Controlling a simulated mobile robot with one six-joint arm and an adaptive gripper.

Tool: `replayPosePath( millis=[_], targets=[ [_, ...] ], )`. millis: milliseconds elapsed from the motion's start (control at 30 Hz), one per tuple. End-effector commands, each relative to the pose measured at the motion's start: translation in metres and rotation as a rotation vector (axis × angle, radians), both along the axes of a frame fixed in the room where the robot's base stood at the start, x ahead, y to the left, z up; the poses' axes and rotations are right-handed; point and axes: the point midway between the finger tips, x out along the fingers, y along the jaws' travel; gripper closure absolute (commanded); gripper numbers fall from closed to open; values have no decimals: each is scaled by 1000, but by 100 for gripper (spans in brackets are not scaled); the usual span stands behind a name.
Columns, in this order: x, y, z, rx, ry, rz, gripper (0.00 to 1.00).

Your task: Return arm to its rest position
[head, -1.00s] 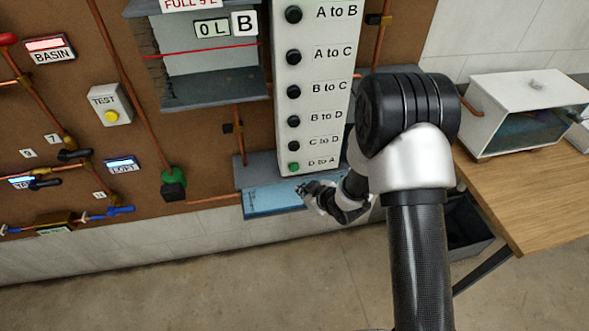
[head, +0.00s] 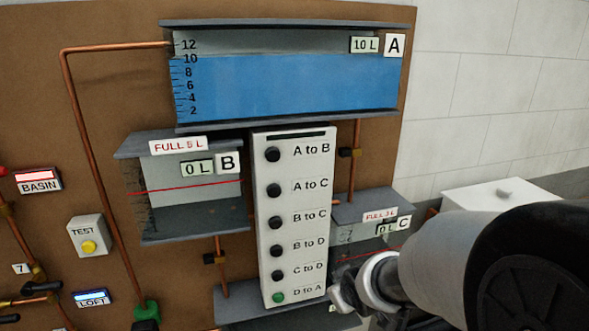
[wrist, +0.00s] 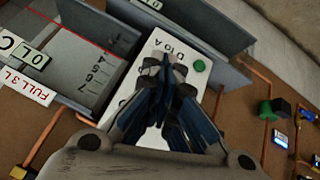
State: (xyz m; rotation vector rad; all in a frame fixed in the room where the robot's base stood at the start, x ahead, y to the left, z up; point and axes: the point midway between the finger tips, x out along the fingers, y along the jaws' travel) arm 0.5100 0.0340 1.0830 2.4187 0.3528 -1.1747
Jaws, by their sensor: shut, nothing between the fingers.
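My gripper (wrist: 168,78) shows in the wrist view with its dark blue fingers shut and nothing between them. It points towards the white button panel, near the "D to A" label (wrist: 171,48) and the green button (wrist: 199,66); contact cannot be judged. In the head view my arm reaches in from the lower right, close to the camera. The button panel (head: 290,140) stands left of it, with several black buttons and the green "D to A" button (head: 278,297) at the bottom. The arm's bulk hides part of tank C.
Tank A (head: 290,88) reads 10 L with blue liquid. Tank B (head: 188,196) and tank C (head: 372,212) read 0 L. Copper pipes (head: 88,150), a test button box (head: 88,240) and a white box (head: 495,195) are nearby. The tiled wall at upper right is clear.

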Motion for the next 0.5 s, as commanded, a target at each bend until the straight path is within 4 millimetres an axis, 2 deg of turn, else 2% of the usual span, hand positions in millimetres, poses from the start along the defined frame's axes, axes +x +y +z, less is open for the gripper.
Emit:
replayPosePath(
  millis=[33,200,333,500],
  targets=[
    [-16,-9,22,5,3,-47,100],
    [-83,-33,68,43,66,-202,100],
    [-143,-42,92,92,119,-305,100],
    [-215,-42,106,161,187,-399,100]
  ],
)
